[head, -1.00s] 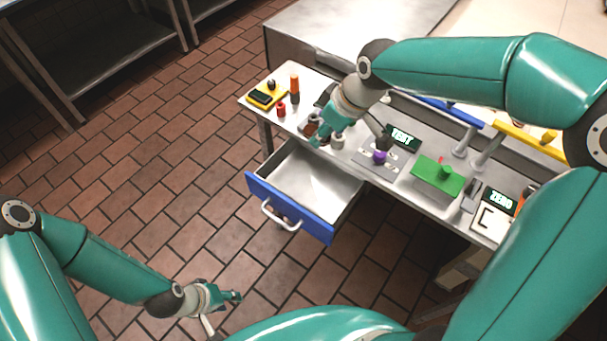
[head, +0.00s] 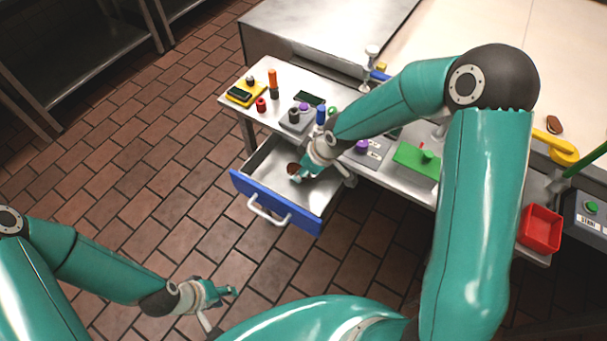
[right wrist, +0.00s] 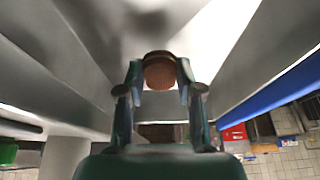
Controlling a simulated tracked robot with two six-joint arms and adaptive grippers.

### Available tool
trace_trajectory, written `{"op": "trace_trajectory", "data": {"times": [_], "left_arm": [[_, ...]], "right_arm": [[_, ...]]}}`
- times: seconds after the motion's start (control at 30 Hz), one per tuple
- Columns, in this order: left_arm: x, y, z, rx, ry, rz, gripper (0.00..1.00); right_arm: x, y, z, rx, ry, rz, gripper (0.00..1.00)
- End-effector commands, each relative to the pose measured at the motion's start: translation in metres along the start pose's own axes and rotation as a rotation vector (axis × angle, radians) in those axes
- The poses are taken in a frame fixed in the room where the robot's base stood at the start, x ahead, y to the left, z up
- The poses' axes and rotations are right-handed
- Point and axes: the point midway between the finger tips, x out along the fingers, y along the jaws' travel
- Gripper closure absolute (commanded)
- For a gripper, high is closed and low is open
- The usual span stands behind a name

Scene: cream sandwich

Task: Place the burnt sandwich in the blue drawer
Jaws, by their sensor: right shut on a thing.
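The burnt sandwich (right wrist: 160,72) is a round dark brown piece between the two fingertips of my right gripper (right wrist: 160,88) in the right wrist view. In the head view the sandwich (head: 293,169) shows as a small brown disc at the tip of the right gripper (head: 299,172). This gripper is shut on it and appears over or inside the open blue drawer (head: 276,199). The drawer's grey inside is otherwise bare where visible. My left gripper (head: 228,292) hangs low over the floor, away from the drawer; its finger gap is too small to judge.
The metal table (head: 236,104) above the drawer carries a yellow device (head: 246,93), a green box (head: 416,158) and small knobs. A red bin (head: 540,229) is at the right. Drawer walls stand close around the right gripper.

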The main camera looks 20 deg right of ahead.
Motion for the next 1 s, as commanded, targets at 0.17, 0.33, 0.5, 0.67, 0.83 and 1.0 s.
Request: {"op": "trace_trajectory", "data": {"times": [0.17, 0.33, 0.5, 0.67, 0.83, 1.0], "left_arm": [[0.010, -0.004, 0.000, 0.000, 0.000, 0.000, 0.60], [0.009, -0.003, 0.000, 0.000, 0.000, 0.000, 0.60], [0.011, -0.004, 0.000, 0.000, 0.000, 0.000, 0.60], [0.011, -0.004, 0.000, 0.000, 0.000, 0.000, 0.60], [0.011, -0.004, 0.000, 0.000, 0.000, 0.000, 0.60], [0.008, -0.003, 0.000, 0.000, 0.000, 0.000, 0.60]], "right_arm": [[0.023, 0.000, 0.009, -0.001, 0.000, 0.000, 0.81], [0.023, 0.000, 0.009, -0.001, 0.002, 0.001, 0.81], [0.025, 0.000, 0.010, 0.000, 0.001, 0.001, 0.81], [0.025, 0.000, 0.010, 0.000, 0.001, 0.001, 0.54], [0.025, 0.000, 0.010, 0.000, 0.001, 0.000, 0.54], [0.021, 0.000, 0.009, 0.000, 0.001, 0.001, 0.54]]}}
